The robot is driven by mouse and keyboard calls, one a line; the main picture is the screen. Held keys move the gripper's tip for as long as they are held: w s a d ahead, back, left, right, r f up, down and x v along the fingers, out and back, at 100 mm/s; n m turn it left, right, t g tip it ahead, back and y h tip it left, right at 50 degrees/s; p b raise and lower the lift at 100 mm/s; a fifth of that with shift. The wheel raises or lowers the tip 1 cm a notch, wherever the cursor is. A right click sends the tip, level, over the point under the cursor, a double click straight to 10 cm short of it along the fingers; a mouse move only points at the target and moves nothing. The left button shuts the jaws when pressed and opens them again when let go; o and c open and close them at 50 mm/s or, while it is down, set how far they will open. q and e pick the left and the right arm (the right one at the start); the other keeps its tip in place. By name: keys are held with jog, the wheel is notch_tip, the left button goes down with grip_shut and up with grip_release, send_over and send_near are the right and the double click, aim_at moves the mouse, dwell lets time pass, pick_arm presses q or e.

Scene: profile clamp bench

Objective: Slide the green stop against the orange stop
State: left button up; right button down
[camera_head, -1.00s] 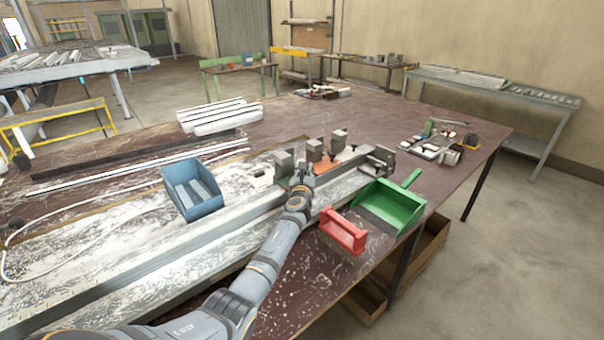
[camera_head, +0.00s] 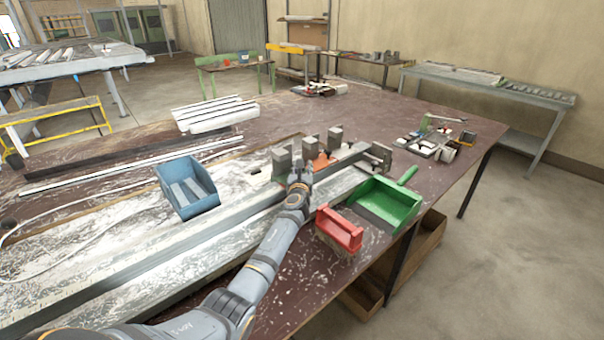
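The orange stop (camera_head: 321,161) sits on the long metal rail (camera_head: 225,215), near its right end, with grey metal blocks (camera_head: 334,139) beside it. Another grey block (camera_head: 282,162) stands just left of my gripper; green at its base is too hidden to make out clearly, so I cannot tell the green stop's exact outline. My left gripper (camera_head: 298,168) reaches over the rail at this block, left of the orange stop. Its fingers are too small and covered to show whether they are open or shut. My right gripper is not in view.
A blue bin (camera_head: 186,188) stands left of the gripper. White profiles (camera_head: 209,115) lie at the back. Small tools (camera_head: 441,140) lie at the right.

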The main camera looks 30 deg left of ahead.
pick_arm(q)
jog(key=v, duration=1.1)
jog(key=shift+s+d, duration=0.15)
jog(key=shift+s, duration=0.05)
